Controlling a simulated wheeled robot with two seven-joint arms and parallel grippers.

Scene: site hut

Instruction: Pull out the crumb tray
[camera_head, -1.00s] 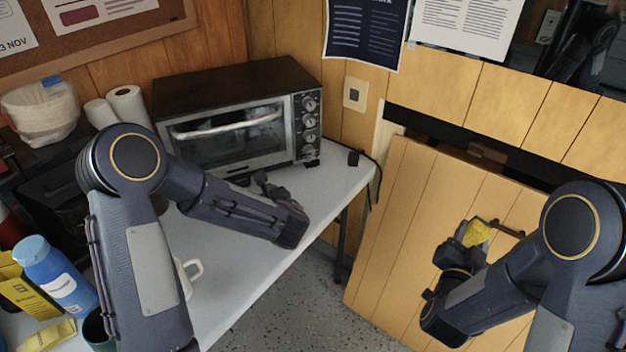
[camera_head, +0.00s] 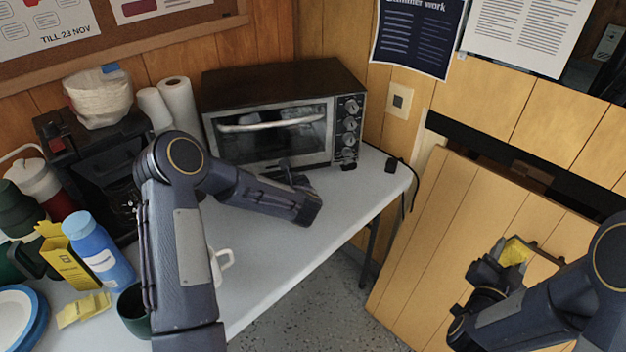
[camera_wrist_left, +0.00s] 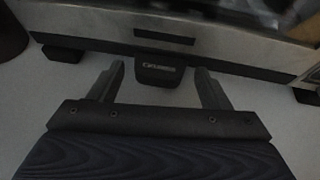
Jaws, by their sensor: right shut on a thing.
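The dark toaster oven (camera_head: 290,75) stands at the back of the table, its glass door shut. In the left wrist view, a small black tab (camera_wrist_left: 158,74) with pale lettering sticks out below the oven's lower front edge; it appears to be the crumb tray's grip. The rest of the tray is hidden. My left gripper (camera_head: 291,174) is low in front of the oven. It is open in the left wrist view (camera_wrist_left: 158,84), one finger on each side of the tab, with gaps. My right gripper (camera_head: 500,262) is shut on a yellow sponge-like thing (camera_head: 515,252), away from the table.
A white mug (camera_head: 220,262), partly hidden by my left arm, stands on the table (camera_head: 275,255). A blue bottle (camera_head: 97,250), a yellow box (camera_head: 66,258) and a green cup (camera_head: 132,308) crowd the left.

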